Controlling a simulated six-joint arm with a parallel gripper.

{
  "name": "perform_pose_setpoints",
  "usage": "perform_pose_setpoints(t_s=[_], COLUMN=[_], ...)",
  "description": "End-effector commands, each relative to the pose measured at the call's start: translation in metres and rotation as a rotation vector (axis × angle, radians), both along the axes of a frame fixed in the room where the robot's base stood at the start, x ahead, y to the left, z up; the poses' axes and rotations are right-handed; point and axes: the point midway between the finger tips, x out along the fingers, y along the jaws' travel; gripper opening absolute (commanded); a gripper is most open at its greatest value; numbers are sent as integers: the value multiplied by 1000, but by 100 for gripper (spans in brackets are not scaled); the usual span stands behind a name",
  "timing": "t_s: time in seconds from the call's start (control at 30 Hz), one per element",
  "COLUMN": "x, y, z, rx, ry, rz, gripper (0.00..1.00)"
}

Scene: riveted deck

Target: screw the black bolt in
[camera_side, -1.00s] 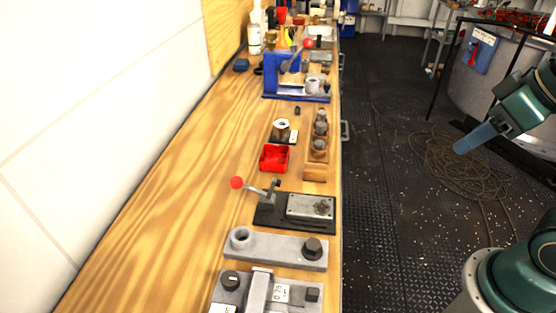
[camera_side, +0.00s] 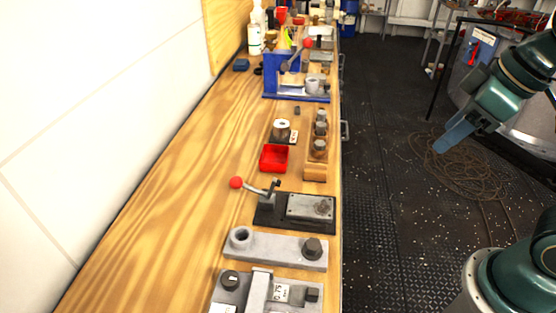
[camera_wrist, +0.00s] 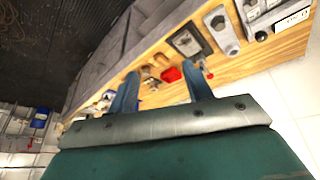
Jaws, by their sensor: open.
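A black hex bolt head (camera_side: 312,247) stands at the right end of a flat grey metal block (camera_side: 275,250) on the wooden bench. A raised round socket (camera_side: 240,237) is at the block's left end. The bolt's shank is hidden, so I cannot tell how deep it sits. The block (camera_wrist: 222,30) also shows near the top of the wrist view. My gripper (camera_side: 442,144) hangs over the floor, right of the bench and well away from the bolt. Its two blue fingers (camera_wrist: 160,90) are spread, with nothing held between them.
Behind the block is a black clamp plate (camera_side: 268,215) with a red-knobbed lever. Beyond stand a red tray (camera_side: 274,158), a wooden rack (camera_side: 316,172) and a blue press (camera_side: 270,88). Another metal fixture (camera_side: 257,296) is in front. Coiled cable (camera_side: 470,180) lies on the floor.

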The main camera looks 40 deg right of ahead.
Motion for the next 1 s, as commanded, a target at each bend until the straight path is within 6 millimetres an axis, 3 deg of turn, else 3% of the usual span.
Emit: perform_pose_setpoints(t_s=[0.5, 1.0], x=[64, 91], y=[82, 174], z=[-27, -83], rx=[-142, -255], ry=[180, 314], rz=[564, 1060], gripper=[50, 50])
